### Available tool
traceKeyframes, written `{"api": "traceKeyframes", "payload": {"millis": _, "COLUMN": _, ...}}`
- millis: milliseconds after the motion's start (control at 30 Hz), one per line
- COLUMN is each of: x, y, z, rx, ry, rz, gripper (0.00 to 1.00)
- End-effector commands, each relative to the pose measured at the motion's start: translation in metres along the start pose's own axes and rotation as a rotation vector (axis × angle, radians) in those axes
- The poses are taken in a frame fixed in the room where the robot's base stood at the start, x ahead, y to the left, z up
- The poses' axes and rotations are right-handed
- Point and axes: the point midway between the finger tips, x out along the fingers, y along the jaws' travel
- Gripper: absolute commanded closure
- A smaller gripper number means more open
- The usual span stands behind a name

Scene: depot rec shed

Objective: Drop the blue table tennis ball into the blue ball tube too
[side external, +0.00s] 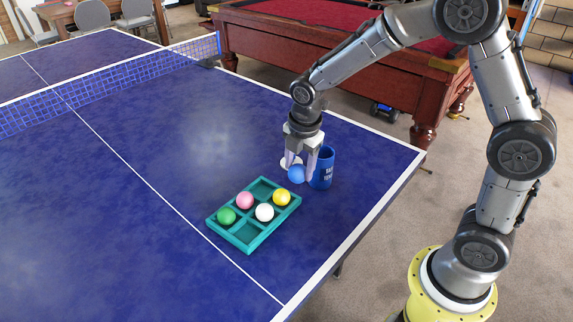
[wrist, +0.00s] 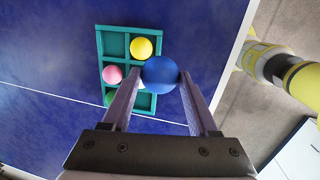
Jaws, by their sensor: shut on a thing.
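My gripper (side external: 300,167) is shut on the blue table tennis ball (side external: 297,175), holding it low at the fingertips, left of the tube in the side view. The wrist view shows the blue ball (wrist: 160,72) between the two fingers of my gripper (wrist: 158,82). The tube does not show in the wrist view.
A teal tray (side external: 241,250) in front holds green (side external: 227,216), pink (side external: 245,200), white (side external: 264,212) and yellow (side external: 281,198) balls; two compartments are empty. The net (side external: 110,85) is far left; the table edge is right.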

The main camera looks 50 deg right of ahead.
Motion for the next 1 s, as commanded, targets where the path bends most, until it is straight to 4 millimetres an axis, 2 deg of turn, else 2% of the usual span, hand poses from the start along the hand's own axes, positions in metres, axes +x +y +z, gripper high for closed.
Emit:
{"api": "traceKeyframes", "payload": {"millis": 200, "x": -0.004, "y": -0.008, "z": 0.000, "rx": 0.000, "ry": 0.000, "rz": -0.001, "gripper": 0.93}}
{"api": "traceKeyframes", "payload": {"millis": 533, "x": -0.005, "y": -0.008, "z": 0.000, "rx": -0.006, "ry": 0.001, "rz": 0.000, "gripper": 0.93}}
{"api": "traceKeyframes", "payload": {"millis": 667, "x": -0.006, "y": -0.011, "z": 0.000, "rx": -0.051, "ry": 0.008, "rz": 0.005, "gripper": 0.93}}
{"api": "traceKeyframes", "payload": {"millis": 767, "x": -0.013, "y": -0.004, "z": 0.001, "rx": -0.113, "ry": 0.016, "rz": 0.015, "gripper": 0.93}}
{"api": "traceKeyframes", "payload": {"millis": 867, "x": -0.023, "y": 0.010, "z": 0.016, "rx": -0.162, "ry": 0.023, "rz": 0.021, "gripper": 0.93}}
{"api": "traceKeyframes", "payload": {"millis": 1000, "x": -0.038, "y": 0.030, "z": 0.058, "rx": -0.177, "ry": 0.024, "rz": 0.022, "gripper": 0.93}}
